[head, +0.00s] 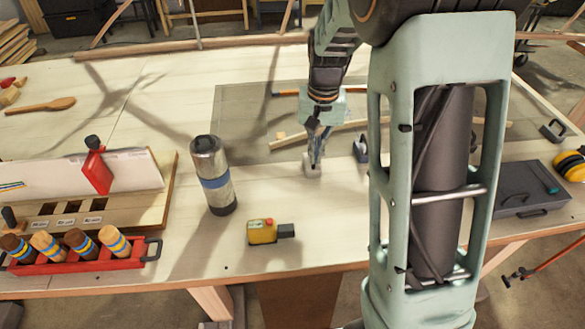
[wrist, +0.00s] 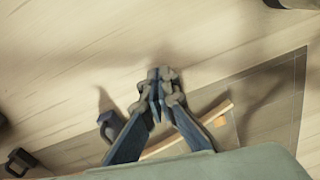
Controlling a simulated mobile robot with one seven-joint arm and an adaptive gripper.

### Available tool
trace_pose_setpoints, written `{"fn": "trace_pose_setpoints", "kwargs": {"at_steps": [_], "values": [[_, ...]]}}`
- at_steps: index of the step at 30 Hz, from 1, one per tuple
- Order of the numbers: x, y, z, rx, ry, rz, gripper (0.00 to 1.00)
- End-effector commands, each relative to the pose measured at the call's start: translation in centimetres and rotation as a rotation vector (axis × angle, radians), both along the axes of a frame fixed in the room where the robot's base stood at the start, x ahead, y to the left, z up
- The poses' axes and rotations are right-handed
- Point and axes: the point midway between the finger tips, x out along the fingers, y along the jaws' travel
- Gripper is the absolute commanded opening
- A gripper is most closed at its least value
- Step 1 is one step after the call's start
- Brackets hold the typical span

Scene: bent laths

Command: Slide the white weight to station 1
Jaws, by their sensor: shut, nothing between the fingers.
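My gripper (head: 315,158) points down at the table, right of the steel flask, with its fingers together. The wrist view shows the closed fingertips (wrist: 160,85) over bare pale wood. A small pale block (head: 313,170) shows right at the fingertips in the head view. It may be the white weight, but I cannot tell it surely from the fingertips. A thin bent lath (head: 345,129) lies behind the gripper, and also shows in the wrist view (wrist: 219,111). A dark weight with a handle (head: 361,148) stands to the right, partly behind my arm. I cannot read any station mark.
A steel flask (head: 212,175) and a yellow tape measure (head: 263,231) stand left of and in front of the gripper. A red rack (head: 85,262) is at the front left. A grey toolbox (head: 520,190) and another dark weight (head: 552,130) are at right.

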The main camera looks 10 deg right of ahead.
Motion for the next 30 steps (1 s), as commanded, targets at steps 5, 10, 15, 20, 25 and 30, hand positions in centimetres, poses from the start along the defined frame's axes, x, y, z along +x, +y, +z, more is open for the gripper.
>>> {"fn": "trace_pose_setpoints", "kwargs": {"at_steps": [5,10,15,20,25,30], "values": [[-1.0,-0.6,-1.0,-0.018,0.036,0.009,0.00],[-1.2,-0.6,-2.8,-0.020,0.042,0.010,0.00],[-1.3,-0.6,-6.3,-0.020,0.043,0.009,0.00],[-1.2,-0.6,-9.6,-0.019,0.042,0.009,0.00],[0.5,-0.8,-10.7,-0.019,0.035,0.011,0.00],[2.1,-1.0,-10.8,-0.019,0.037,0.010,0.00]]}}
